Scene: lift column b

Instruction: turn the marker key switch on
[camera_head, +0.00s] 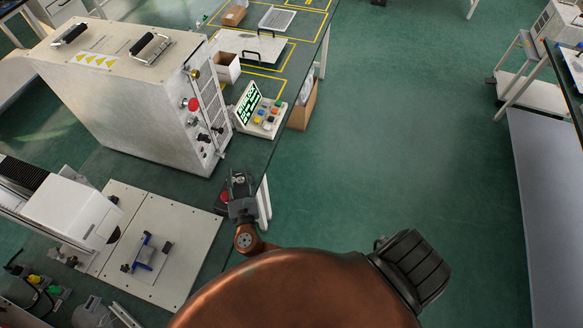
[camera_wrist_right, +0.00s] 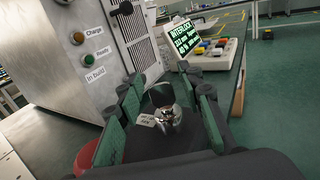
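My right gripper (camera_head: 240,185) is over the bench's right edge in the head view. In the right wrist view its two green-padded fingers (camera_wrist_right: 165,112) stand apart, so it is open. Between them shows a shiny silver round switch (camera_wrist_right: 167,120) with a dark upper part and a small white tag (camera_wrist_right: 145,120) beside it; this looks like the key switch. I cannot tell whether a finger touches it. Its lettering is too small to read. In the head view the gripper hides the switch. My left gripper is not in view.
A red button (camera_head: 224,197) sits close beside the gripper. A large grey metal cabinet (camera_head: 130,95) with knobs and lamps stands behind. A control box with a lit screen (camera_head: 247,103) and coloured buttons is further back. Open floor (camera_head: 400,120) lies right of the bench.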

